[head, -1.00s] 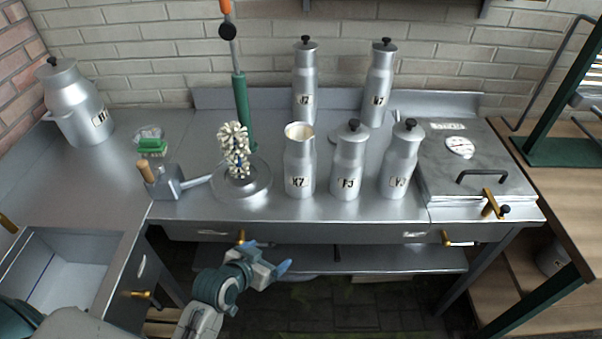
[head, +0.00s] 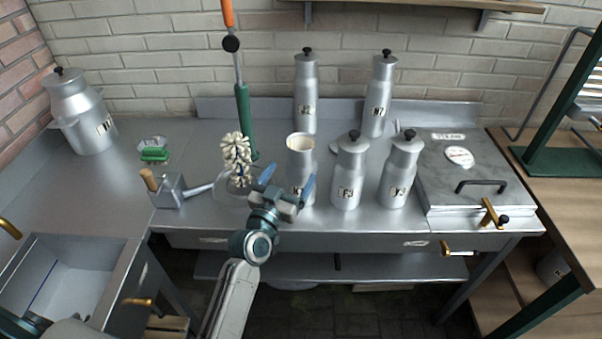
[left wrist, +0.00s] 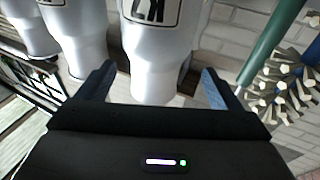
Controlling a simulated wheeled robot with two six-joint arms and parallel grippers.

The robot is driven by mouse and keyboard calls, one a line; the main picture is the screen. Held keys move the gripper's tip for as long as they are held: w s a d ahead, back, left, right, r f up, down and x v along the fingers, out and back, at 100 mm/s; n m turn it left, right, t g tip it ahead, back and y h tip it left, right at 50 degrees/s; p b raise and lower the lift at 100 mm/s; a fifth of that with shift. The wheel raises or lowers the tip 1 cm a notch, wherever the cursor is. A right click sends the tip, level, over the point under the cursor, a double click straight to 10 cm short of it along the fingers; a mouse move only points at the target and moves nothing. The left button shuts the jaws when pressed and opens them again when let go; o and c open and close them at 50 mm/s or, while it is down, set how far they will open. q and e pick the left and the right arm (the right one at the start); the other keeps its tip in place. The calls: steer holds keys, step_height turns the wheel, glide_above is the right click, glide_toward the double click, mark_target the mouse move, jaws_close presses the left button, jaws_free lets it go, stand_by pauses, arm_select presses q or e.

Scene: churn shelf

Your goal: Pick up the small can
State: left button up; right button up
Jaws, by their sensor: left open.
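Several silver cans stand on the steel counter. In the front row are an open-topped can (head: 301,150) without a lid and two lidded cans, the middle one (head: 349,172) and the right one (head: 401,172). I cannot tell surely which is the small one. My left gripper (head: 287,182) is open and empty in front of the open-topped can, hiding part of its lower body and label. In the left wrist view, that labelled can (left wrist: 158,45) appears between the open fingers (left wrist: 158,80), with no clear contact. My right gripper is not in view.
Two tall lidded cans (head: 305,90) (head: 379,95) stand behind. A bristled brush (head: 237,150) and a green-handled tool (head: 243,110) are left of the open-topped can. A metal box (head: 480,170) is at right. A large can (head: 80,115) is at far left.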

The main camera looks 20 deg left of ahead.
mark_target(296, 167)
arm_select(q)
steer(key=shift+w+d+r, duration=0.15)
steer(key=shift+w+r, duration=0.05)
steer(key=shift+w, duration=0.55)
steer(key=w, duration=0.1)
steer(key=w+r+p, duration=0.1)
steer(key=w+d+p, duration=0.1)
steer(key=w, duration=0.1)
steer(key=shift+r, duration=0.15)
steer(key=shift+w, duration=0.45)
steer(key=shift+s, duration=0.1)
steer(key=shift+c, duration=0.2)
steer(key=c, duration=1.1)
